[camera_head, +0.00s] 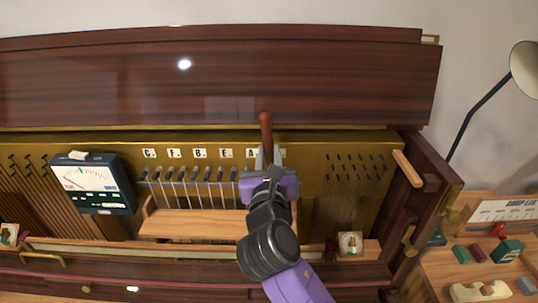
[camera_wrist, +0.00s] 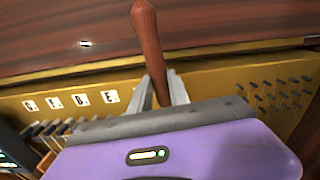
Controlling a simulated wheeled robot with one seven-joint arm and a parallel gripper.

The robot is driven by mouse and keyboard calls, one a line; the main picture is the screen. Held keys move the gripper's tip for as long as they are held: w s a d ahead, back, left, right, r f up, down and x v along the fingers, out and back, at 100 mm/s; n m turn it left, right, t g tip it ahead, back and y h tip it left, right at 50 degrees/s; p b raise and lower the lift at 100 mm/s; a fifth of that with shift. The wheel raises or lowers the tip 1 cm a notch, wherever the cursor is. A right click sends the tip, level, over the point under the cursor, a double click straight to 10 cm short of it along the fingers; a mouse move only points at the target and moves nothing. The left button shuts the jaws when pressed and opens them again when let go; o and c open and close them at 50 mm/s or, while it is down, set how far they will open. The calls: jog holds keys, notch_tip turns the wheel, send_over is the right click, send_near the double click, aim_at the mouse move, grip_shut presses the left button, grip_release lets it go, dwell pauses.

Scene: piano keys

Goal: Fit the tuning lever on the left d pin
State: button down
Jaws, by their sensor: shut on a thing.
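The tuning lever shows as a brown wooden handle (camera_head: 265,127) standing up from my gripper (camera_head: 266,160), with its top in front of the dark wood panel. In the wrist view the handle (camera_wrist: 146,38) rises between the two grey fingers of my gripper (camera_wrist: 163,90), which is shut on it. The lever's lower end is hidden by my gripper. A partly covered letter card (camera_head: 282,153) sits just right of the fingers; its letter is not readable. The pins below it, where the d pins may be, are hidden behind my gripper, so I cannot tell whether the lever touches a pin.
Letter cards (camera_head: 199,153) run along the gold plate, above a row of pins (camera_head: 192,174). A tuning meter (camera_head: 94,184) stands at left. More pins (camera_head: 352,170) fill the right. A wooden rail (camera_head: 190,224) lies below. A side table with a lamp (camera_head: 524,68) is at right.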

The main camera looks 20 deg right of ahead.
jog(key=shift+w+d+r, duration=0.1)
jog(key=shift+w+d, duration=0.05)
jog(key=shift+w, duration=0.2)
jog(key=shift+w+d, duration=0.1)
jog(key=shift+w, duration=0.2)
jog(key=c, duration=1)
grip_release()
jog(key=o, duration=0.6)
jog(key=shift+c, duration=0.2)
jog(key=p+v, duration=0.3)
jog(key=v, duration=0.6)
